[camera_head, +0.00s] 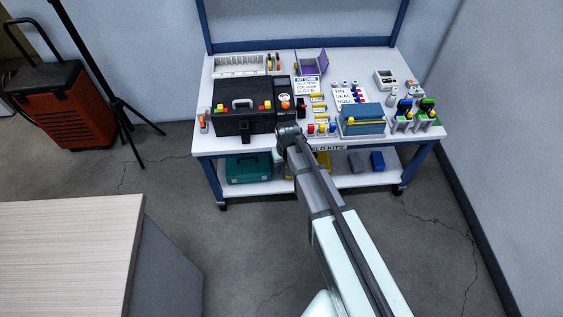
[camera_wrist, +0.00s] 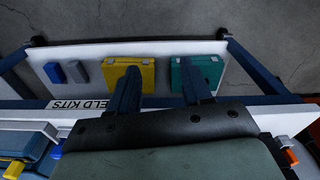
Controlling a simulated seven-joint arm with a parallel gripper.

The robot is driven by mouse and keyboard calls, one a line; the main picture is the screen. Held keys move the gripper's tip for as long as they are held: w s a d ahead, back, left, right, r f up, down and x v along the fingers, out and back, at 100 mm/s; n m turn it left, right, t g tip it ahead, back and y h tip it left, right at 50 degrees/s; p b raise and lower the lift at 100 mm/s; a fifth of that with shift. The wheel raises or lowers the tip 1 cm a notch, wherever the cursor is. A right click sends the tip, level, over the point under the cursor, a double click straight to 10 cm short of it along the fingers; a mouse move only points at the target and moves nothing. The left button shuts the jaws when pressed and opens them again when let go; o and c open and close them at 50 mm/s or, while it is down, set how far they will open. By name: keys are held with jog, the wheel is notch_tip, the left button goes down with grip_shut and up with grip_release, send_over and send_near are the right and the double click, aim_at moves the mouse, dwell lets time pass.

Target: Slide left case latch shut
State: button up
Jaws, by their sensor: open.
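The black case (camera_head: 236,122) with a light grey handle stands on the left half of the white workbench. Small coloured pieces show at its lid: yellow and orange ones (camera_head: 219,109) near the left end and yellow ones (camera_head: 267,105) near the right end. The latch's position is too small to tell. My gripper (camera_wrist: 159,72) is open and empty in the wrist view, its two dark fingers apart over the lower shelf. In the head view my dark wrist is at the bench's front edge, right of the case; the fingers cannot be made out there.
Signs, coloured parts and a blue box (camera_head: 362,120) crowd the bench right of the case. An orange-tipped item (camera_head: 203,120) stands left of it. The lower shelf (camera_wrist: 225,48) holds a teal case (camera_wrist: 205,72), a yellow case (camera_wrist: 146,71) and small blocks. Open floor lies in front.

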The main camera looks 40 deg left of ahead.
jog(key=shift+d, duration=0.1)
notch_tip(320, 180, up, 25)
jog(key=m, duration=0.2)
send_over(220, 106)
notch_tip(220, 106, down, 14)
jog(key=shift+r, duration=0.1)
jog(key=shift+c, duration=0.3)
